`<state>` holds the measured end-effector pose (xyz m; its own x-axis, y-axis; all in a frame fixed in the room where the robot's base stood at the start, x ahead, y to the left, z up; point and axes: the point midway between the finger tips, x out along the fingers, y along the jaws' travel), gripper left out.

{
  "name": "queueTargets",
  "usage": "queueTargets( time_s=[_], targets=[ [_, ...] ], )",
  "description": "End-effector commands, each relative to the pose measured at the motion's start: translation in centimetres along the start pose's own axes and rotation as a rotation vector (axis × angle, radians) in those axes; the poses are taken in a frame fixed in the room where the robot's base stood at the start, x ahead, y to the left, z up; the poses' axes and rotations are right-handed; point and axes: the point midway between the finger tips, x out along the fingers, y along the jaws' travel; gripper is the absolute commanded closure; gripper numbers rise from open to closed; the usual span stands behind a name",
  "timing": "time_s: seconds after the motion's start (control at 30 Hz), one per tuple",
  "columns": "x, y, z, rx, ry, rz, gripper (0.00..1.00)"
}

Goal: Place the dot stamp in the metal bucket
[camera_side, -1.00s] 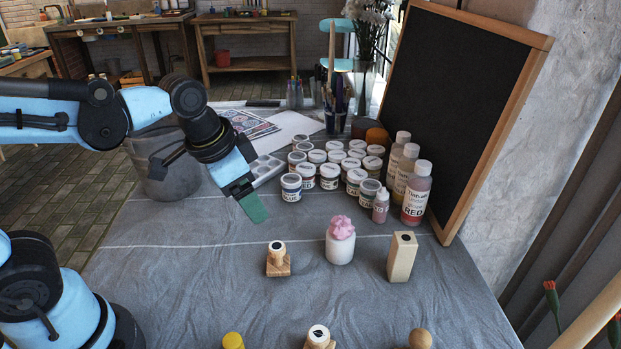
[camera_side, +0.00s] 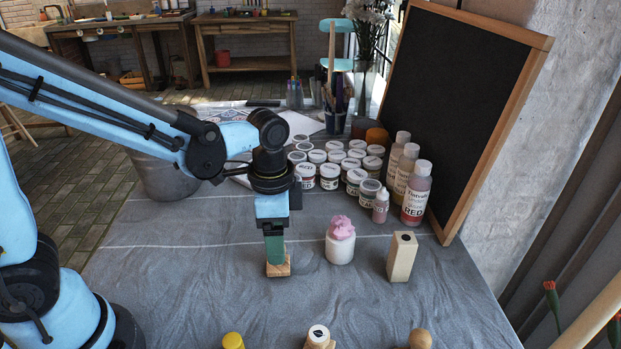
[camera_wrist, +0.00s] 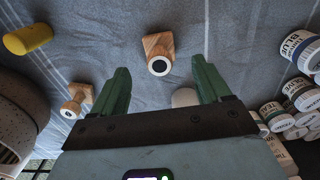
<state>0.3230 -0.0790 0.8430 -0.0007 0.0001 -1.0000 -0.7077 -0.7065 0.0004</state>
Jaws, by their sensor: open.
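The dot stamp (camera_wrist: 155,45) has a square wooden base and a white top with a round black dot. It stands upright on the cloth. In the side view its wooden base (camera_side: 285,268) shows below my gripper, and its top is hidden. My gripper (camera_side: 275,257) points down over the stamp. In the wrist view my gripper (camera_wrist: 160,68) is open, with its green fingers spread apart and the stamp between them in the picture. The side view does not settle whether they touch it. The grey metal bucket (camera_side: 165,180) stands at the left behind my arm, partly hidden.
A white jar with a pink top (camera_side: 340,240) and a tall wooden block (camera_side: 402,257) stand right of my gripper. Another stamp (camera_side: 319,338) and a yellow piece (camera_side: 233,341) are at the front. Paint jars (camera_side: 355,175) and bottles (camera_side: 416,195) crowd behind. The cloth front left is bare.

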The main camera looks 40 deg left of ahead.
Motion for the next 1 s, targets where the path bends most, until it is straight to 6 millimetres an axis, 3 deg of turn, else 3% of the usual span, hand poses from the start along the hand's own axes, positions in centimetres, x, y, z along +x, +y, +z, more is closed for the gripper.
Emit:
queueTargets(
  time_s=[0.33,0.7,1.0],
  targets=[
    [1.9,0.0,0.0,-0.001,0.000,0.000,0.23],
    [5.9,0.0,0.1,-0.001,0.001,-0.001,0.23],
    [6.3,0.0,0.1,-0.001,0.001,-0.001,0.23]
  ],
)
